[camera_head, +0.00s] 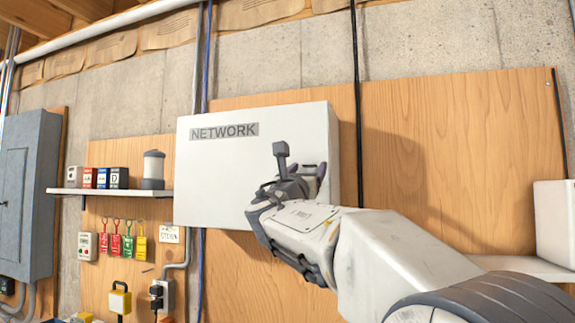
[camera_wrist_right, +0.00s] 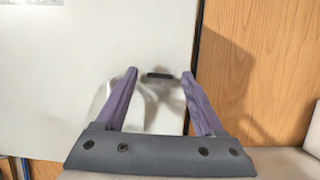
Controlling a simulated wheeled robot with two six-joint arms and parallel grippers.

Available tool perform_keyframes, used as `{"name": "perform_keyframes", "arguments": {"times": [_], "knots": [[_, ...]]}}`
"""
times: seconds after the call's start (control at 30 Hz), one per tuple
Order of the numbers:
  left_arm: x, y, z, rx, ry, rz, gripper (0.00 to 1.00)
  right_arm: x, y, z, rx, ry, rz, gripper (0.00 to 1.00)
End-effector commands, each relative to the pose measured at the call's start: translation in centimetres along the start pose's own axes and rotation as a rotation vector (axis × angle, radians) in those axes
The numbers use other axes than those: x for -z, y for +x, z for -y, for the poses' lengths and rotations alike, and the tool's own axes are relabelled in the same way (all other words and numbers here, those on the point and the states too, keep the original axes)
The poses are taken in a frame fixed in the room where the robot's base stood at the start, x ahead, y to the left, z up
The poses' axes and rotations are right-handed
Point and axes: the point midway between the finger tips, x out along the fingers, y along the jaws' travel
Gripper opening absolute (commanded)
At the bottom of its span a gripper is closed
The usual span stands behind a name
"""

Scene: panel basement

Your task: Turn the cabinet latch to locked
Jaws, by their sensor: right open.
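The white cabinet (camera_head: 225,165) marked NETWORK hangs on the wooden wall panel, its front closed. The latch shows in the right wrist view as a short dark bar (camera_wrist_right: 160,76) on the cabinet's pale front near its right edge, lying about level. My right gripper (camera_head: 308,180) is open in front of the cabinet's right side. In the right wrist view its two fingers stand on either side of the latch, with gaps visible; whether they touch it I cannot tell. In the head view my gripper hides most of the latch area. My left gripper is not in view.
A shelf (camera_head: 105,191) with small boxes and a lantern-like jar (camera_head: 153,168) is left of the cabinet. Coloured tags (camera_head: 128,243) hang below it. A grey electrical box (camera_head: 25,195) is at far left. A white box (camera_head: 555,222) is at far right.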

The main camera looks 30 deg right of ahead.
Motion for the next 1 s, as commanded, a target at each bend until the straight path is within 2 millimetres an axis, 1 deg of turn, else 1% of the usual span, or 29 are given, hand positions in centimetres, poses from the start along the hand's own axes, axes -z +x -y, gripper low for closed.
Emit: {"name": "perform_keyframes", "arguments": {"times": [0.2,0.27,0.3,0.37,0.4,0.57,0.77,1.0], "knots": [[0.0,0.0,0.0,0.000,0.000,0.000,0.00,0.0,0.0,0.0,0.000,0.000,0.000,0.70],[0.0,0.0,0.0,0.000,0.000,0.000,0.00,0.0,0.0,0.0,0.000,0.000,0.000,0.47],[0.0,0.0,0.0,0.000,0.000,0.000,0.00,0.0,0.0,0.0,0.000,0.000,0.000,0.32],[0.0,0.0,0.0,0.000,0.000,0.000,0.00,0.0,0.0,0.0,0.000,0.000,0.000,0.09],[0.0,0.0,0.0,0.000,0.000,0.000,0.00,0.0,0.0,0.0,0.000,0.000,0.000,0.00],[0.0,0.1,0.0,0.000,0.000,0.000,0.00,0.1,0.0,0.0,0.001,0.004,0.000,0.00],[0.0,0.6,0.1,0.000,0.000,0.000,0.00,0.2,-0.1,-0.1,0.017,0.044,0.000,0.00],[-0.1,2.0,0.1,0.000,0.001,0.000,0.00,0.3,-0.2,-0.3,0.072,0.181,0.000,0.00]]}}
